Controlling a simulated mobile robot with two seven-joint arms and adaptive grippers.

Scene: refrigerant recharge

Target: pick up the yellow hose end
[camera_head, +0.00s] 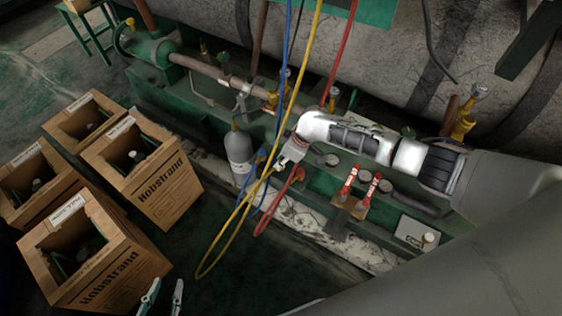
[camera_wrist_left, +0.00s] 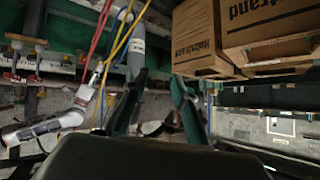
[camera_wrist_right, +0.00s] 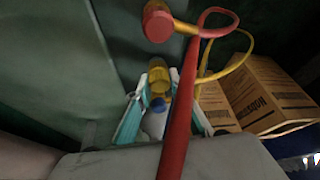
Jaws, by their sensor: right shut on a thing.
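The yellow hose (camera_head: 235,225) hangs from above and loops low beside the machine. My right gripper (camera_head: 291,150) is at the hoses in front of the machine. In the right wrist view its fingertips close around the yellow hose end (camera_wrist_right: 158,76). A blue end (camera_wrist_right: 157,104) shows just below it, and the red hose (camera_wrist_right: 178,125) crosses in front, with its red end (camera_wrist_right: 158,23) above. Contact is partly hidden. My left gripper (camera_head: 163,298) is open and empty at the bottom of the head view; its fingers also show in the left wrist view (camera_wrist_left: 160,88).
Several open cardboard boxes (camera_head: 165,185) stand at left. A grey cylinder (camera_head: 240,155) stands by the green machine base (camera_head: 160,90). Dark floor (camera_head: 205,225) is open between boxes and machine.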

